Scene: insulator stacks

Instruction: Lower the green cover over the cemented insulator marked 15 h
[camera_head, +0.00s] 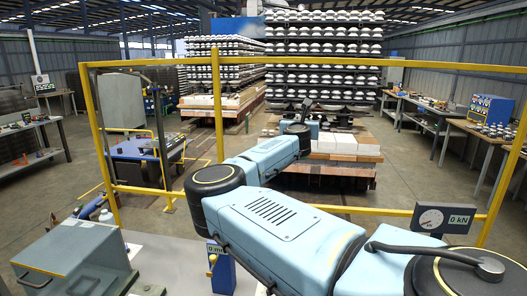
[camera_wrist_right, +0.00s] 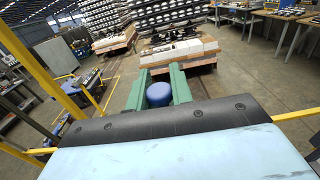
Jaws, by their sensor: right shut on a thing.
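In the right wrist view, two green bars, which look like the fingers of my right gripper (camera_wrist_right: 158,82), stand on either side of a blue rounded knob (camera_wrist_right: 159,95). The gripper is shut on this knob. What hangs below the knob is hidden, and I cannot make out the green cover. In the head view, my light-blue right arm crosses the middle; its gripper cannot be made out at the far end. No insulator with a readable 15 h mark shows. My left gripper is in neither view.
Yellow rails (camera_head: 165,190) frame the work area. A 0 kN gauge (camera_head: 431,219) stands at right, a grey-green box (camera_head: 75,262) at lower left. Pale blocks (camera_head: 340,145) lie on a low bench ahead. Racks of white insulators (camera_head: 325,50) stand behind. Floor between benches is open.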

